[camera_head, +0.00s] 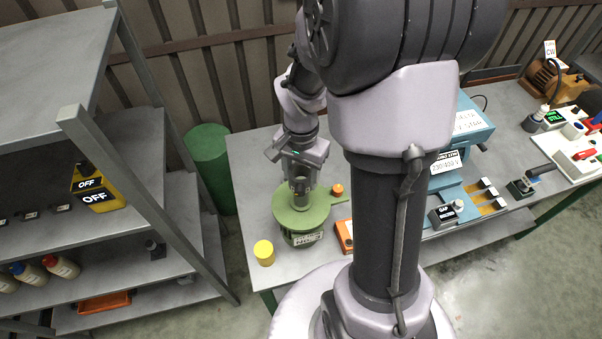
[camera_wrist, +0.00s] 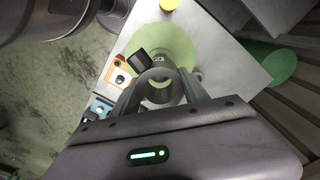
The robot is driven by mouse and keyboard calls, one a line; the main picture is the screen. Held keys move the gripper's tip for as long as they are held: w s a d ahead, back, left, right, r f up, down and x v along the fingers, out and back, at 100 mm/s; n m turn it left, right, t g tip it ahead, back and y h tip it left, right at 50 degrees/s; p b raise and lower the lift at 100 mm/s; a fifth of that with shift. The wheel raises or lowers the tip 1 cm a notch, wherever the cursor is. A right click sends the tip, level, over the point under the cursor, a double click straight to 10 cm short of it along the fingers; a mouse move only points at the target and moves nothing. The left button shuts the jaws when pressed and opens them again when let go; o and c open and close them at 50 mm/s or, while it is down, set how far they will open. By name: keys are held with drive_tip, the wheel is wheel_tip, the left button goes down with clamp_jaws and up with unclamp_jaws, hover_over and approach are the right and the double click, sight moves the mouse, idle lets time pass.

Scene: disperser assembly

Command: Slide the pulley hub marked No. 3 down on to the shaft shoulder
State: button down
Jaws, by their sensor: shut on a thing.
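My gripper (camera_head: 301,180) points down over the round green disperser body (camera_head: 315,207) on the table. In the wrist view its two fingers (camera_wrist: 162,90) are closed on a grey ring-shaped part, the pulley hub (camera_wrist: 158,74). A small pale mark shows inside the ring, too small to read. The green disc (camera_wrist: 180,45) lies below the hub in the wrist view. The shaft and its shoulder are hidden by the hub and fingers, so I cannot tell whether the hub touches the shoulder.
A yellow cylinder (camera_head: 264,254) and an orange device (camera_head: 344,236) stand near the green body. A small orange knob (camera_head: 337,189) is behind it. A blue machine (camera_head: 468,145) stands to the right, a grey shelf (camera_head: 150,265) to the left. Bare tabletop (camera_head: 250,170) lies left of the body.

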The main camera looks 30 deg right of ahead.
drive_tip(key=shift+f+b, duration=3.8)
drive_tip(key=shift+f, duration=0.4)
drive_tip(key=c, duration=0.5)
unclamp_jaws()
wheel_tip(320, 180, up, 17)
drive_tip(key=p, duration=0.4)
drive_tip(key=shift+r+p, duration=0.2)
drive_tip(key=shift+p, duration=0.15)
